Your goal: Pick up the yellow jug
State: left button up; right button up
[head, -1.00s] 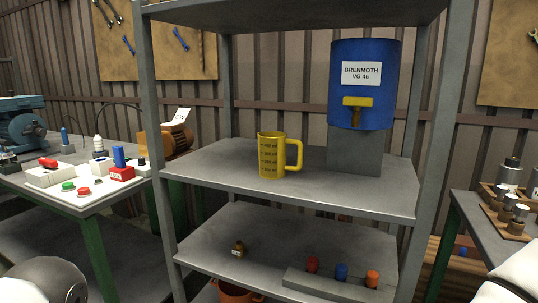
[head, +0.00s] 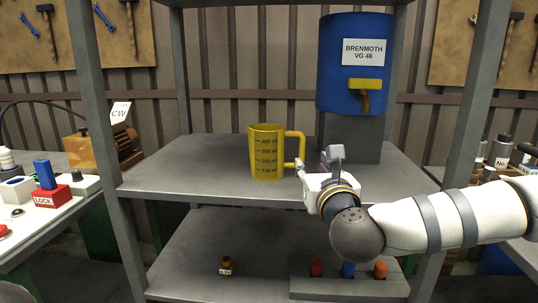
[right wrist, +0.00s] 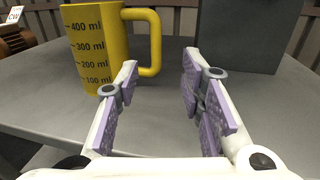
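The yellow jug (head: 266,153) stands upright on the grey middle shelf (head: 190,172), its handle to the right and black ml marks on its front. My right gripper (head: 318,162) is just right of the handle, at about shelf-top height. In the right wrist view the jug (right wrist: 95,50) is at the upper left. There the two fingers of the gripper (right wrist: 158,82) are apart with nothing between them, and the handle is beyond the left fingertip. I cannot tell if that fingertip touches it. My left gripper is not in view.
A blue drum (head: 352,95) with a yellow tap sits on a grey block (head: 352,135) behind my right gripper. Shelf posts (head: 103,130) stand at both sides. The shelf left of the jug is clear. The lower shelf holds a small bottle (head: 226,266) and a rack with coloured caps.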

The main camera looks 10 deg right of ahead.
aim_at(303, 153)
jog(key=w, duration=0.9)
jog(key=shift+d+f, duration=0.1)
jog(key=shift+d, duration=0.05)
jog(key=shift+s, duration=0.1)
grip_shut()
